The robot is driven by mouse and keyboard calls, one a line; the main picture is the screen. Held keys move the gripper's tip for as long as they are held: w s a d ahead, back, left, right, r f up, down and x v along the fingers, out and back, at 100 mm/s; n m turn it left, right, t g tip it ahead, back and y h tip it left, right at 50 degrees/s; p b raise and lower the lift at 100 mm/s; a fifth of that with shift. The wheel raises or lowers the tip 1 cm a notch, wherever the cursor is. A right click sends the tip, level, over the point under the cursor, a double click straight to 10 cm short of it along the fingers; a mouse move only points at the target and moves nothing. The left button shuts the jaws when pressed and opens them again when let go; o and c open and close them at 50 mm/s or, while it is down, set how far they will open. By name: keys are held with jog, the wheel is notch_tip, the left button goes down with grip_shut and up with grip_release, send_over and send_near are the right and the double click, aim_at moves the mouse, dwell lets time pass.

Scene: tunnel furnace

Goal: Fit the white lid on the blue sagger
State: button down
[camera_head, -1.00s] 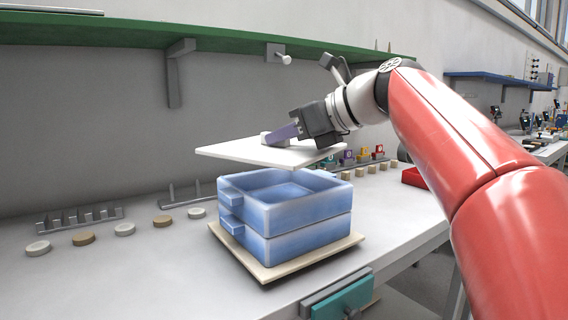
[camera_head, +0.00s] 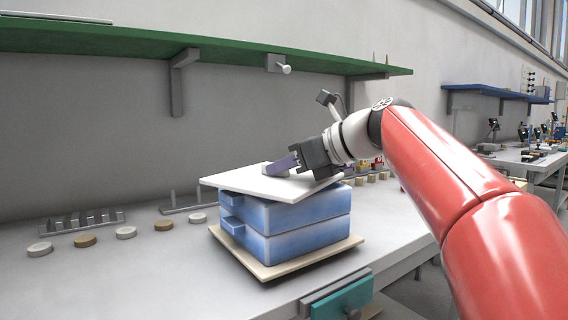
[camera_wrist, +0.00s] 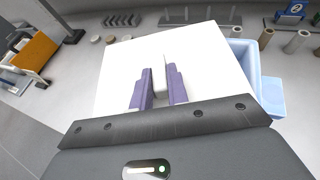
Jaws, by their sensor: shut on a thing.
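The white lid (camera_head: 250,183) is a flat plate with a small grip on top. It is at the top of the blue sagger (camera_head: 300,215) and covers its opening in the head view. The lid looks turned a little against the sagger, and its left corner juts out past the wall. I cannot tell whether it touches the rim. In the wrist view the lid (camera_wrist: 205,70) fills the middle, and a strip of the sagger (camera_wrist: 268,92) shows at its right. My gripper (camera_head: 291,166) is shut on the lid's grip, between its purple fingers (camera_wrist: 158,88).
The sagger stacks on a pale board (camera_head: 262,270) on the grey bench. Several small discs (camera_head: 126,232) and a pegged rack (camera_head: 80,221) lie to the left. A teal drawer (camera_head: 345,298) is at the front edge. A green shelf (camera_head: 130,41) hangs above.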

jog(key=c, duration=1.4)
grip_release()
jog(key=shift+f, duration=0.1)
jog(key=shift+o, duration=0.2)
jog(key=shift+r, duration=0.2)
jog(key=p+v, duration=0.1)
jog(key=v, duration=1.1)
jog(key=shift+r+p, duration=0.3)
jog(key=shift+r, duration=0.1)
jog(key=shift+s+f, duration=0.1)
jog(key=s+d+f+n+h, duration=0.1)
jog(key=s+f+n+h, duration=0.2)
jog(key=f, duration=0.9)
jog(key=s+d+f+n+g+h, duration=0.1)
jog(key=s+f+n+h, duration=0.3)
jog(key=s+f+n, duration=0.6)
jog(key=s+d+f+n+h, duration=0.3)
jog(key=s+f+n, duration=0.4)
jog(key=f+n, duration=0.4)
notch_tip(320, 180, down, 5)
jog(key=shift+d+r+n+g+h, duration=0.1)
jog(key=shift+d+n+g+h, duration=0.1)
jog(key=shift+n+g+h, duration=0.3)
